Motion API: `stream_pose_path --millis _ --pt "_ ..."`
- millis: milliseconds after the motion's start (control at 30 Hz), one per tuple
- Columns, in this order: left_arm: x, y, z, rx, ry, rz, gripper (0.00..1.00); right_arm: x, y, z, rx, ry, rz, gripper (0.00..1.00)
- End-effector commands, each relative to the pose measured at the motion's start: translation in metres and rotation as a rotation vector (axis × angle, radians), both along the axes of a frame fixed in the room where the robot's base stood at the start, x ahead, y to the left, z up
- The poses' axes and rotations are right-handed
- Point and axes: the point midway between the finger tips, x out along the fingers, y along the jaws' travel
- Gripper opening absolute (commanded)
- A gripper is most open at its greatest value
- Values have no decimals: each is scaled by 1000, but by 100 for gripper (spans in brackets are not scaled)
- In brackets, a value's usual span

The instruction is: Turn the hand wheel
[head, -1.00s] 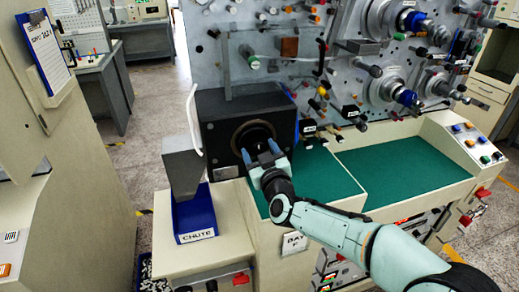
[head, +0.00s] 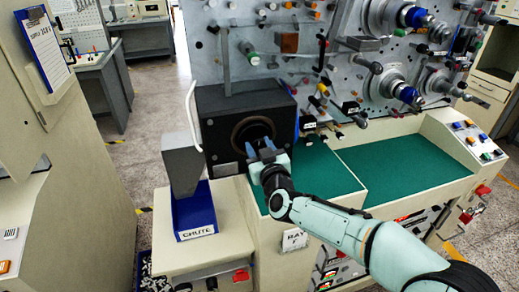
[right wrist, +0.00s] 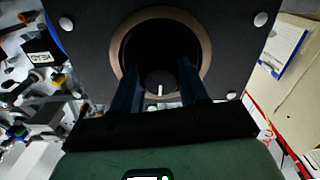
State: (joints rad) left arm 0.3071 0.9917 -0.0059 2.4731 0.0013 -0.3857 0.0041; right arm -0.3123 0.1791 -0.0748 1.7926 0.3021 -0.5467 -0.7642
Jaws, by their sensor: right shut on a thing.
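A black box (head: 222,135) on the bench front has a round recess with a brown ring (head: 236,138). In the right wrist view the ring (right wrist: 205,45) surrounds a dark opening. Inside it sits a small dark round piece with a white mark (right wrist: 160,80), which looks like the hand wheel. My right gripper (head: 261,148) reaches into the recess from the front. Its two dark fingers (right wrist: 160,78) stand on either side of that piece and are shut on it. The depth of the recess is in shadow. My left gripper is not in view.
A grey chute with a blue bin (head: 194,212) stands left of the box. Green mats (head: 400,170) lie clear to the right. A pegboard panel with many knobs and spindles (head: 390,75) rises behind. A tan cabinet (head: 75,150) stands at the left.

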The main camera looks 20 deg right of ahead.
Motion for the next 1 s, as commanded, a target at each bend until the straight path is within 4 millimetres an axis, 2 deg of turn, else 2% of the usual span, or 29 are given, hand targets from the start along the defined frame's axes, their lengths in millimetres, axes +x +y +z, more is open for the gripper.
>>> stream_pose_path --millis 400,1000 --pt "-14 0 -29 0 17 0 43 0 1 -3 349 12 -1 13" --pt "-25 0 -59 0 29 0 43 0 3 -2 919 34 0 13"
